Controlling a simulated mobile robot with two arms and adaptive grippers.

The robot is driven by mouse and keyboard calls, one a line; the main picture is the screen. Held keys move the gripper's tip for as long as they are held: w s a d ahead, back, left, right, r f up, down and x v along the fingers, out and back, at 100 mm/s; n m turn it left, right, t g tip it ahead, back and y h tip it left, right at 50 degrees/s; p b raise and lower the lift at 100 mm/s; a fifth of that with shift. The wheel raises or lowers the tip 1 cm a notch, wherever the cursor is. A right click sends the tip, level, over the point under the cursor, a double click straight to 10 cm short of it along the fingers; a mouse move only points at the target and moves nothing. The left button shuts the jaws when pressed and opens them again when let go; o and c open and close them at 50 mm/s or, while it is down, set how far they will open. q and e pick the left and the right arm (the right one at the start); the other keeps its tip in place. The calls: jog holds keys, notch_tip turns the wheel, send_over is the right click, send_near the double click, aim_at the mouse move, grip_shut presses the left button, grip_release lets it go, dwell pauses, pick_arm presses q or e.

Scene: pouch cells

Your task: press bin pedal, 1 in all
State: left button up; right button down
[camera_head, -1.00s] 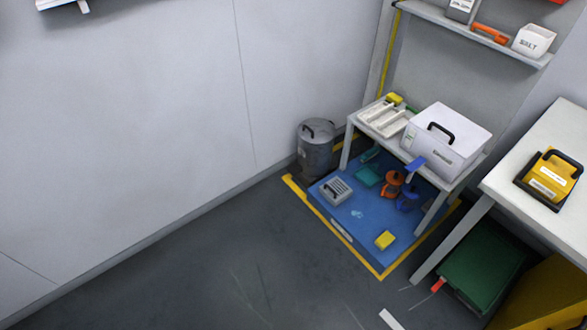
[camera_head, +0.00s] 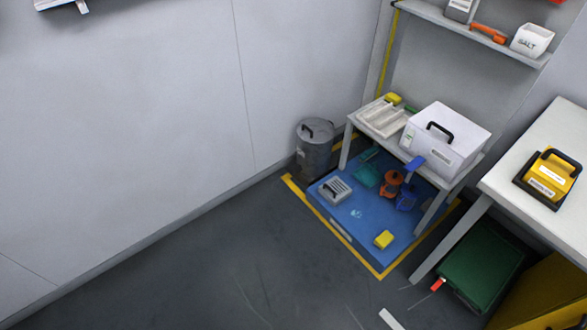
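A grey metal bin (camera_head: 314,152) with a lid and a black handle on top stands on the floor in the corner, against the wall and left of a small white table. Its lid looks shut. I cannot make out a pedal at its base; the detail there is too small and dark. Neither of my grippers is in view.
The small table (camera_head: 352,126) carries a white box (camera_head: 444,142). A white bench (camera_head: 510,190) stands at the right. The grey floor (camera_head: 200,285) at the front left is clear.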

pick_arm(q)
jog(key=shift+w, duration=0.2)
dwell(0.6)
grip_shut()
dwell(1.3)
